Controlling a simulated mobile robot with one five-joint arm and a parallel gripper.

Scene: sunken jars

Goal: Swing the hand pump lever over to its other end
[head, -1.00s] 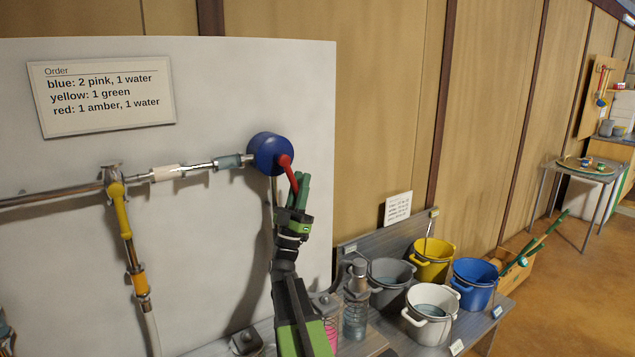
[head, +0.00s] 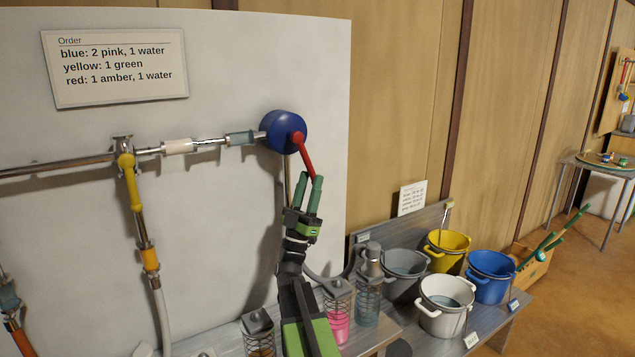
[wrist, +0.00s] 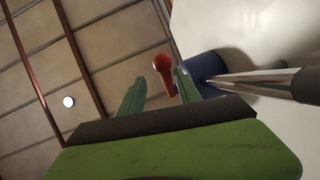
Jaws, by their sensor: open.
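The hand pump is a blue round body (head: 284,131) on the white panel, at the right end of the pipe. Its red lever (head: 306,157) slants down and to the right from the hub. My gripper (head: 311,195) is below the lever with its green fingers pointing up, the lever's lower end close to the fingertips. In the wrist view the red lever (wrist: 163,72) shows its rounded end between the two open fingers (wrist: 155,95), with the blue body (wrist: 202,68) just right of it. I cannot tell whether a finger touches the lever.
Jars with coiled wire, one holding pink liquid (head: 338,322), stand below my arm. Yellow (head: 447,250), blue (head: 489,277), grey and white (head: 444,304) buckets stand on a bench at right. An order card (head: 115,68) hangs on the panel. A yellow-handled valve (head: 129,178) is left.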

